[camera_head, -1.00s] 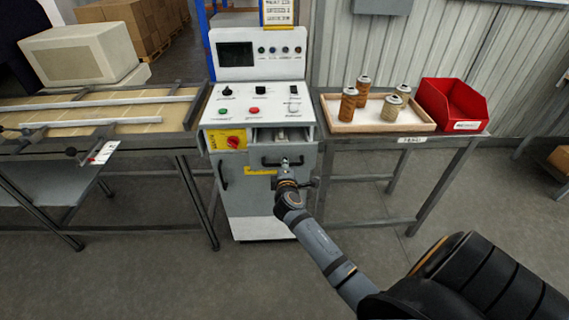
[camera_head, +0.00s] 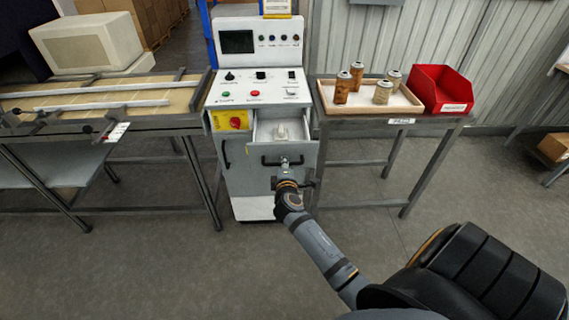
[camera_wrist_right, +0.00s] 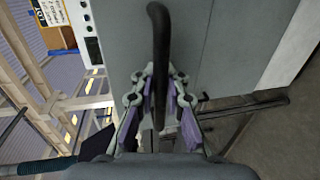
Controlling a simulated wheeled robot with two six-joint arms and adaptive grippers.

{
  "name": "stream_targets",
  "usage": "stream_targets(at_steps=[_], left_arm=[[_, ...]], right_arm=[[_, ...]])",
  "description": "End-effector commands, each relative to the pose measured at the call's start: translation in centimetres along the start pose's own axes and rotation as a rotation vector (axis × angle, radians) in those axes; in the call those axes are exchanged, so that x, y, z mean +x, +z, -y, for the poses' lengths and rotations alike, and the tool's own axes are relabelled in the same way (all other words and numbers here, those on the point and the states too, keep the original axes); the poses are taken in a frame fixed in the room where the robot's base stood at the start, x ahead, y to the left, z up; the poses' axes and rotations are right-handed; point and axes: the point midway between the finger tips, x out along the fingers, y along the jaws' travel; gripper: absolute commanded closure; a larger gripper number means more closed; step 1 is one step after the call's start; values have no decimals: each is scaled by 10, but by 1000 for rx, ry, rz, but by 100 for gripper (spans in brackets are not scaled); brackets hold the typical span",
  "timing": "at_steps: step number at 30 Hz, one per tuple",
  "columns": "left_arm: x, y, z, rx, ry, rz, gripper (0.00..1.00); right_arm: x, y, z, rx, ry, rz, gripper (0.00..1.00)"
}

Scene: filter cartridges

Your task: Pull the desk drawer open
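The grey drawer (camera_head: 298,150) of the machine cabinet stands pulled out, and its inside shows from above. A small white object (camera_head: 281,132) lies in it. The drawer has a dark bar handle (camera_head: 269,162) on its front. My right gripper (camera_head: 285,168) is at the middle of this handle. In the right wrist view the black handle (camera_wrist_right: 160,40) runs between the two purple-padded fingers of the right gripper (camera_wrist_right: 160,88), which are closed around it. My left gripper is not in view.
The control cabinet (camera_head: 258,92) has buttons and a yellow panel with a red knob. On the right a table holds a wooden tray (camera_head: 345,110) with several cartridges and a red bin (camera_head: 440,90). A conveyor bench (camera_head: 100,125) stands left. The floor in front is clear.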

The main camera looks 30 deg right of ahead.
Motion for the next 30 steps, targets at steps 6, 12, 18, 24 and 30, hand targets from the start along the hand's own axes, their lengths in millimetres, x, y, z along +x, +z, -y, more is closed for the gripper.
stream_targets(at_steps=[6, 12, 18, 24, 30], left_arm=[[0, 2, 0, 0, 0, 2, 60], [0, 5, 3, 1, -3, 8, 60], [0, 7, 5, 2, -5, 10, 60], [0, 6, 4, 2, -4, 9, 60], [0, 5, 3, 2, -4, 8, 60]], right_arm=[[0, 0, 0, 0, 1, 0, 66], [0, 0, 0, 0, 0, 0, 66], [-20, -1, 1, 3, -3, -1, 66], [-70, 0, 2, 5, -5, 0, 66], [-108, 0, 2, 5, -4, 0, 66]])
